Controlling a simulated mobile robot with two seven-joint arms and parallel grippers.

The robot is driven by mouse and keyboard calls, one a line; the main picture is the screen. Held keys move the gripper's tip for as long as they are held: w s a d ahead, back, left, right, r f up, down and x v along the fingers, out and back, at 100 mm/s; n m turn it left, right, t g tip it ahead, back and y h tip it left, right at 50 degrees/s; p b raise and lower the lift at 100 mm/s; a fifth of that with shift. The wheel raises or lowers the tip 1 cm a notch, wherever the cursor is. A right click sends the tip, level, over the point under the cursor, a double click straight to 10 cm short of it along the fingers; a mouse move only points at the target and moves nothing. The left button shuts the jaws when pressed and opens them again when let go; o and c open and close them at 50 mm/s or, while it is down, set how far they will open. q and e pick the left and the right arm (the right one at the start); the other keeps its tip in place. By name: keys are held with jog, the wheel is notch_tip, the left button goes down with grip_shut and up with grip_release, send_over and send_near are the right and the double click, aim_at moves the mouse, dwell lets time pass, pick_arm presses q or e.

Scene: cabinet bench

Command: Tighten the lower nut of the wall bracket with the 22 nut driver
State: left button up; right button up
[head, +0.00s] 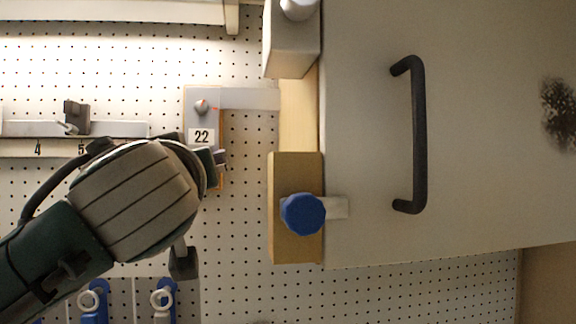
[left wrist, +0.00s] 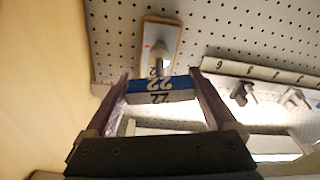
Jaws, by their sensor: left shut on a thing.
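The wall bracket's grey plate (head: 195,95) is on the pegboard left of the cabinet, with a tag reading 22. A nut (head: 202,106) with a red mark beside it shows above the tag. The plate's lower part, where the lower nut would be, is hidden behind my left gripper (head: 218,160). In the left wrist view, my left gripper (left wrist: 160,82) is shut on the blue and white 22 nut driver (left wrist: 160,91). A grey metal cylinder stands between the driver and the bracket plate (left wrist: 172,36); whether the driver sits on a nut cannot be told. My right gripper is in neither view.
The cabinet door (head: 370,130) with a black handle (head: 418,135) fills the right side. A wooden block (head: 285,170) with a blue knob (head: 303,214) stands close right of the bracket. A numbered rail (head: 110,129) is on the left. Blue-handled tools (head: 94,304) hang below.

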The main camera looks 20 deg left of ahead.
pick_arm(q)
jog(key=shift+b+x, duration=0.5)
jog(key=shift+x, duration=0.55)
dwell(0.5)
jog(key=shift+m+p, duration=0.45)
jog(key=shift+m, duration=1.05)
jog(key=shift+h, duration=0.3)
jog(key=shift+m+t+p, duration=0.3)
jog(key=shift+m+p, duration=0.55)
jog(key=shift+m, duration=0.65)
